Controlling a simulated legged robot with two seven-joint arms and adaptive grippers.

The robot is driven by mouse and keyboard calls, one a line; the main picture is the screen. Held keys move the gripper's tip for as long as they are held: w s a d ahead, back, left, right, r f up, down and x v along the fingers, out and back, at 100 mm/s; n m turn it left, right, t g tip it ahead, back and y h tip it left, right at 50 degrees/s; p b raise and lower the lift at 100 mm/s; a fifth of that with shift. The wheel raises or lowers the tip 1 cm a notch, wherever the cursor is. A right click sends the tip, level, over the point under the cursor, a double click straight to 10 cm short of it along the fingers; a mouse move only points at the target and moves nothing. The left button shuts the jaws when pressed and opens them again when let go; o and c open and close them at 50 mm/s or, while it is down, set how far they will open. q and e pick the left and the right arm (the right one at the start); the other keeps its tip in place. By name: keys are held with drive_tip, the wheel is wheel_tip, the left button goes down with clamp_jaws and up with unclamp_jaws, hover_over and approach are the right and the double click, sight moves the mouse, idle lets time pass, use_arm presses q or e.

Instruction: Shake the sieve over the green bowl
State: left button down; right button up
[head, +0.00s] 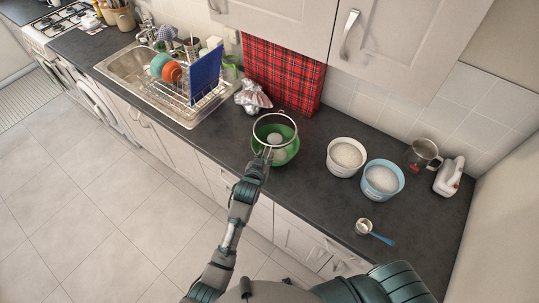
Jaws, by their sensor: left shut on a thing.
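The green bowl (281,156) stands on the dark counter near its front edge, in the middle of the view. A round sieve (274,115) with a thin rim is over the bowl, and a small white heap shows within its ring. More white shows low in the bowl. My left gripper (264,154) is at the front side of the bowl, shut on the sieve; its fingers partly hide the near rim. Whether the sieve touches the bowl I cannot tell. My right gripper is not in view.
A white tub (346,157) and a blue tub (382,180), both with white contents, stand right of the bowl. A metal mug (421,156), a white jug (448,176) and a blue-handled scoop (374,232) lie further right. A dish rack (187,87) is left.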

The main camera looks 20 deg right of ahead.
use_arm(q)
drive_tip(key=shift+a+f, duration=0.1)
drive_tip(key=shift+a, duration=0.6)
drive_tip(key=shift+d, duration=1.25)
drive_tip(key=shift+a, duration=1.25)
drive_tip(key=shift+d, duration=0.95)
